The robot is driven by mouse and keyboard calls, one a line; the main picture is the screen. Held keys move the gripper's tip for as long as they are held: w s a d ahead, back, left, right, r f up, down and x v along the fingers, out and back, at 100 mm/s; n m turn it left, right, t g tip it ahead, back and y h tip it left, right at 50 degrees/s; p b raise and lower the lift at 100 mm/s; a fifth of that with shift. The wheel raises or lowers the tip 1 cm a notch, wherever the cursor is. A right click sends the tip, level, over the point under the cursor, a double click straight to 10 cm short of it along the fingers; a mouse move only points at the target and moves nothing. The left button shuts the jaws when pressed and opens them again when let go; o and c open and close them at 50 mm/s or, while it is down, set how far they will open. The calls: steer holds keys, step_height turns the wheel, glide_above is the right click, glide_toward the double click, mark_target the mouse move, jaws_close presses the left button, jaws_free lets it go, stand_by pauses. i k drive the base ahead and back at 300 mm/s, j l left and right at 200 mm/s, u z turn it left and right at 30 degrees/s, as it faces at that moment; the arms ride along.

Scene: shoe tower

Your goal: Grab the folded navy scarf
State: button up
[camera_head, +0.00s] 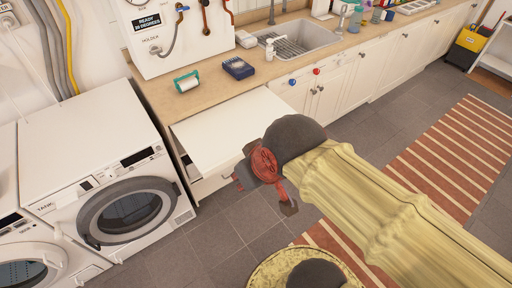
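A small folded dark navy item (238,68), which looks like the scarf, lies on the wooden counter left of the sink. A paler patch shows on its top. My gripper (264,192), red with dark tips, hangs in the middle of the view, in front of the counter and well apart from the navy item. Its two fingers are spread apart, with nothing visible between them. My yellow-sleeved arm reaches in from the lower right and hides part of the floor and cabinets.
A teal-and-white roll (187,81) lies left of the navy item; a white soap bottle (271,48) stands to its right by the sink (300,40). A white pull-out board (225,128) juts out below the counter. A washing machine (100,165) stands at left.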

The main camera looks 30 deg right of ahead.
mark_target(239, 68)
steer(key=i+l+u, duration=0.3)
steer(key=l, duration=0.25)
steer(key=i+l+u, duration=0.1)
steer(key=l+u, duration=0.15)
steer(key=l, duration=0.35)
steer(key=i+l+u, duration=0.1)
steer(key=l+u, duration=0.2)
steer(key=l, duration=0.35)
steer(key=l+u, duration=0.25)
steer(key=l, duration=0.35)
